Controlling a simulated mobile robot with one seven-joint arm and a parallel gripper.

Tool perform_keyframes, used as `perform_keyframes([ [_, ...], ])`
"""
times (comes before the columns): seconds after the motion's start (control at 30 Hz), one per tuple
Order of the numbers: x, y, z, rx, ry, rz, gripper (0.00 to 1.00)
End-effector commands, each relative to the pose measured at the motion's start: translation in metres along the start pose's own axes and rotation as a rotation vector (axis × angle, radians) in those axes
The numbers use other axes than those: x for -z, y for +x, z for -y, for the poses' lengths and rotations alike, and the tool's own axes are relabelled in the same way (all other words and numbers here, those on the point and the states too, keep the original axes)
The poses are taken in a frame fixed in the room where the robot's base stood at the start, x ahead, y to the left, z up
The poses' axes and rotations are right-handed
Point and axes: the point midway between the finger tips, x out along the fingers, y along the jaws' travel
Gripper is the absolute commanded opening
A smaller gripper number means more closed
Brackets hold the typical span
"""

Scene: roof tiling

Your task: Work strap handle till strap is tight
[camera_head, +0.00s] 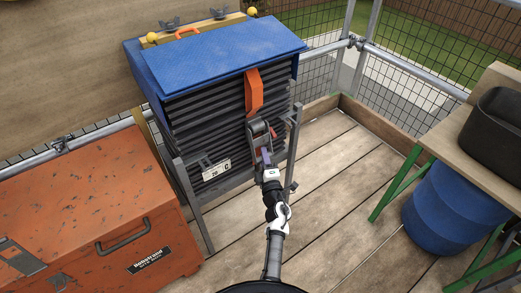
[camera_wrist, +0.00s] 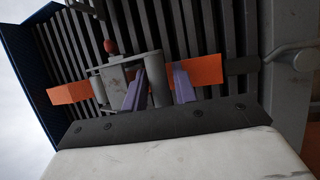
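A stack of dark tiles (camera_head: 215,105) stands under a blue cover (camera_head: 215,55). An orange strap (camera_head: 254,90) runs down its front; it crosses the wrist view on both sides of the ratchet (camera_wrist: 75,93). My gripper (camera_head: 266,156) is at the ratchet's lower end. Its purple fingers (camera_wrist: 159,88) are apart, with part of the ratchet showing between them. Whether they touch it is unclear.
An orange toolbox (camera_head: 90,215) stands at the left. Metal posts (camera_head: 292,150) flank the stack. A blue barrel (camera_head: 450,210) and a bench with a black case (camera_head: 498,115) are at the right. The plank floor (camera_head: 340,200) between is clear.

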Motion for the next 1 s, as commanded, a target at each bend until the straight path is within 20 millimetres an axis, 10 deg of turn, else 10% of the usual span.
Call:
perform_keyframes([
  [0.33,-0.0007,-0.0002,-0.0006,0.0,0.0,0.0,0.27],
  [0.53,-0.0005,-0.0001,-0.0007,0.0,0.0,0.0,0.0],
  [1.0,-0.001,-0.002,-0.006,0.024,-0.009,-0.001,0.0],
])
